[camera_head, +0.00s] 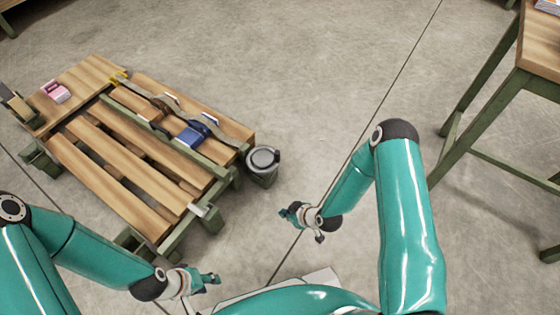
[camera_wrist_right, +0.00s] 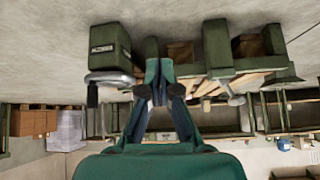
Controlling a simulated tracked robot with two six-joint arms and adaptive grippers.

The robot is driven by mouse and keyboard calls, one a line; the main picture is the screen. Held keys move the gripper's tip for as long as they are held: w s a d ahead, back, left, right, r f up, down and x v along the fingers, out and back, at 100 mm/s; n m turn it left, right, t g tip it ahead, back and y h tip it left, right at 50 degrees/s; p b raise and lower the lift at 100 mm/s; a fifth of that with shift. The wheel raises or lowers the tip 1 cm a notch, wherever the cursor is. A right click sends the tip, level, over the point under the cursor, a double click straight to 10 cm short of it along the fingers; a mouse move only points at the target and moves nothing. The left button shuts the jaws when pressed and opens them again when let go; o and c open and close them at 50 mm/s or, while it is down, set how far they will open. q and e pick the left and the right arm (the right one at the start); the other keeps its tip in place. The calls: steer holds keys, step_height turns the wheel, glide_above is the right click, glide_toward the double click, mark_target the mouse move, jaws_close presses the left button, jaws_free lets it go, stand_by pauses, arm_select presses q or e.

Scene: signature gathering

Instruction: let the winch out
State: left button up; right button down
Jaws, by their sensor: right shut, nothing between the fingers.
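The winch (camera_head: 263,166) stands at the near right corner of the slatted wooden platform, a dark green body with a round grey top. In the right wrist view, which looks upside down, a green box (camera_wrist_right: 108,48) with a grey crank handle (camera_wrist_right: 110,78) seems to be the same winch. My right gripper (camera_head: 288,213) is right of and nearer than the winch, apart from it; its shut, empty fingers (camera_wrist_right: 163,80) show beside the crank in the wrist view. My left gripper (camera_head: 213,278) is below the platform, touching nothing visible; its jaw opening is unclear.
The platform (camera_head: 110,173) has green framing and carries a blue item with straps (camera_head: 192,132) and a pink item (camera_head: 56,92). A wooden table (camera_head: 541,45) with green legs stands at the right. Bare concrete floor lies between them.

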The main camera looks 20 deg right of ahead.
arm_select(q)
step_height(320, 180, up, 4)
steer(key=p, duration=0.4)
arm_select(e)
steer(key=w+d+n+t+y, duration=0.2)
steer(key=w+d+n+t, duration=0.65)
steer(key=n, duration=0.75)
arm_select(q)
step_height(320, 180, down, 5)
steer(key=b, duration=0.5)
steer(key=shift+b, duration=0.35)
arm_select(e)
steer(key=w+a+t, duration=0.2)
steer(key=w+a, duration=0.1)
steer(key=w, duration=0.8)
steer(key=shift+a, duration=0.35)
